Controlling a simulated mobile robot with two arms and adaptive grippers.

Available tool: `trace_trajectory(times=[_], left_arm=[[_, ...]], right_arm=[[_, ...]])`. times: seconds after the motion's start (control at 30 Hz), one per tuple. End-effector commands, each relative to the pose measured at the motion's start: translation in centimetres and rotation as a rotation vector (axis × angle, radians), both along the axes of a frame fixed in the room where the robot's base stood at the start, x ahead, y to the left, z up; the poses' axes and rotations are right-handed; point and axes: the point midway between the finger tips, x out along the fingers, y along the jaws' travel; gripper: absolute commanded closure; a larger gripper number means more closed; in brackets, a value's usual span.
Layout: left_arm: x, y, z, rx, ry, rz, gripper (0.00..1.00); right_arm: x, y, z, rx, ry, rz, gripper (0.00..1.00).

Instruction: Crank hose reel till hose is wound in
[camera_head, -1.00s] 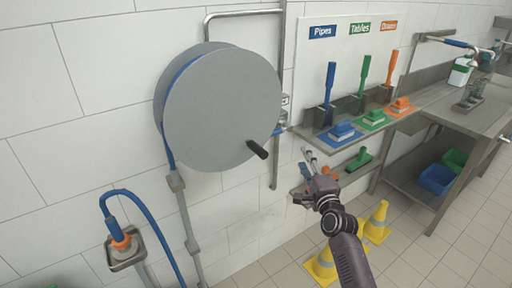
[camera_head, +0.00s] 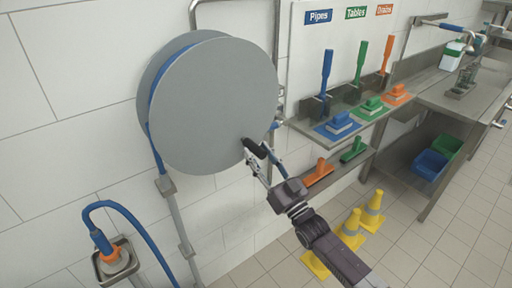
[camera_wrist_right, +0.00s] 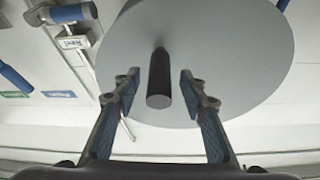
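The hose reel (camera_head: 205,100) is a large grey disc on the wall with a black crank handle (camera_head: 254,148) at its lower right. Blue hose shows behind the disc and runs down its left side. The nozzle end of the blue hose (camera_head: 102,242) sits in a metal holder at lower left. My right gripper (camera_head: 257,164) is at the handle in the head view. In the right wrist view the handle (camera_wrist_right: 159,80) stands between the two blue-padded fingers (camera_wrist_right: 158,88), with gaps on both sides. The right gripper is open. My left gripper is not in view.
A steel shelf (camera_head: 335,140) with blue, green and orange brushes is right of the reel. Yellow cones (camera_head: 350,229) stand on the floor below. A steel counter (camera_head: 440,84) with blue and green bins (camera_head: 431,165) underneath is further right.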

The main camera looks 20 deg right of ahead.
Motion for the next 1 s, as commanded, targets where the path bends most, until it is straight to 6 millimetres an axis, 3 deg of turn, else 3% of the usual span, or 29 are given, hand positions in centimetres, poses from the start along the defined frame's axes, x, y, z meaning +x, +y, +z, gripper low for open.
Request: trace_trajectory(times=[0.2,0.47,0.8,1.0], left_arm=[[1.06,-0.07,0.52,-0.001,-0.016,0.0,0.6],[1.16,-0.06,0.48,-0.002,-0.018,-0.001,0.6],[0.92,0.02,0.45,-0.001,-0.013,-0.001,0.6],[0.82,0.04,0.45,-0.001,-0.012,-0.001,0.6]], right_arm=[[1.36,0.38,0.6,0.0,0.0,-0.001,0.61],[1.4,0.4,0.55,0.001,0.001,0.0,0.62],[1.38,0.38,0.56,0.001,0.0,-0.001,1.0],[1.37,0.38,0.57,0.001,0.0,-0.001,1.0]])
